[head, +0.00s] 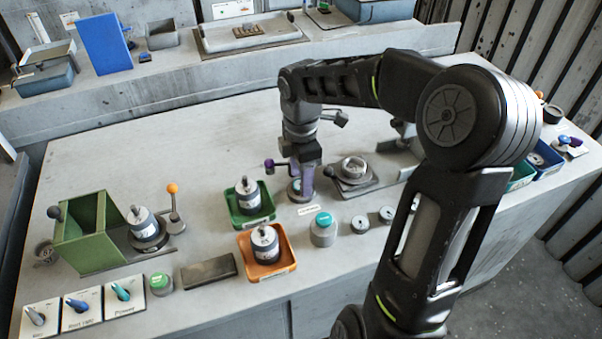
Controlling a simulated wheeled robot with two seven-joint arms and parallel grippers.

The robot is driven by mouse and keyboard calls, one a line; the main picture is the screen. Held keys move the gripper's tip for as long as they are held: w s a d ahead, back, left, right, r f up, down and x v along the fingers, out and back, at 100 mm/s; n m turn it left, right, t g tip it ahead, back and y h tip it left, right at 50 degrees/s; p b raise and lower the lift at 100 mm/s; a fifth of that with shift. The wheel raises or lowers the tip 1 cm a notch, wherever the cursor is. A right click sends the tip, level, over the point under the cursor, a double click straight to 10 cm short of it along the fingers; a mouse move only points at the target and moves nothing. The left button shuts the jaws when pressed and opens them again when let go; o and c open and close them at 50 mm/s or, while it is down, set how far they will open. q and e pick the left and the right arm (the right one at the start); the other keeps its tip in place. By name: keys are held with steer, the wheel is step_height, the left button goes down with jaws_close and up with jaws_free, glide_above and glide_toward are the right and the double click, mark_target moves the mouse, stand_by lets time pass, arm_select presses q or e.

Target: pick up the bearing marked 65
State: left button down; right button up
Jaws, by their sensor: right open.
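My right arm reaches in from the right, and my right gripper (301,187) points down at the middle of the bench, behind a small white label (308,210). Its jaws are open around or just above a small round part (293,188), which they partly cover. I cannot tell whether they touch it. Two small ring-shaped parts, which look like bearings, lie to the right: one ring (360,224) and another ring (386,214). No marking 65 is readable at this size, so I cannot tell which is that bearing. My left gripper is not in view.
A green tray (232,215) and an orange tray (285,267) each hold a motor, left of my gripper. A teal-topped cylinder (323,236) stands in front. A fixture with a round housing (353,170) is close on the right. The bench's back left is clear.

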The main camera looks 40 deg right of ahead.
steer(key=shift+f+b, duration=0.35)
steer(key=shift+f, duration=0.35)
steer(key=shift+p, duration=0.35)
stand_by(0.7)
steer(key=shift+c, duration=0.4)
jaws_close()
steer(key=shift+r, duration=0.15)
stand_by(0.4)
steer(key=shift+r+p, duration=2.5)
steer(key=shift+r, duration=0.45)
